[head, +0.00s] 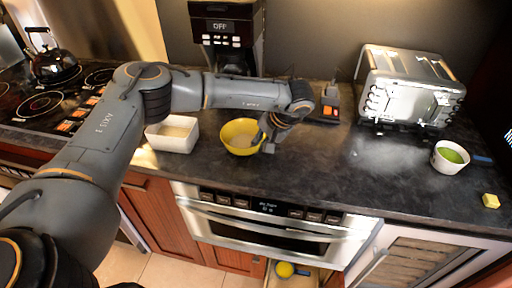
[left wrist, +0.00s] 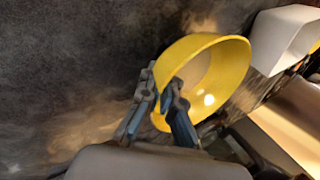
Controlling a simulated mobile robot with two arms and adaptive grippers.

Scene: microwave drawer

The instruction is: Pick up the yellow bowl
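The yellow bowl (head: 236,130) is at the counter's front, right of the white rectangular dish. My left gripper (head: 267,138) is at the bowl's right side. In the left wrist view, the bowl (left wrist: 222,72) shows its open side, and the fingers of my left gripper (left wrist: 161,88) straddle its near wall, one inside the rim and one outside. The fingers lean together and look shut on the wall, with only a narrow gap between the tips. Whether the bowl is lifted off the counter is not clear. My right gripper is not in view.
A white dish (head: 173,134) stands close left of the bowl. A coffee maker (head: 226,30) and a silver toaster (head: 408,85) stand behind. A white cup with green contents (head: 449,157) and a yellow block (head: 490,201) are at right. An open drawer (head: 305,275) holds a yellow object below.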

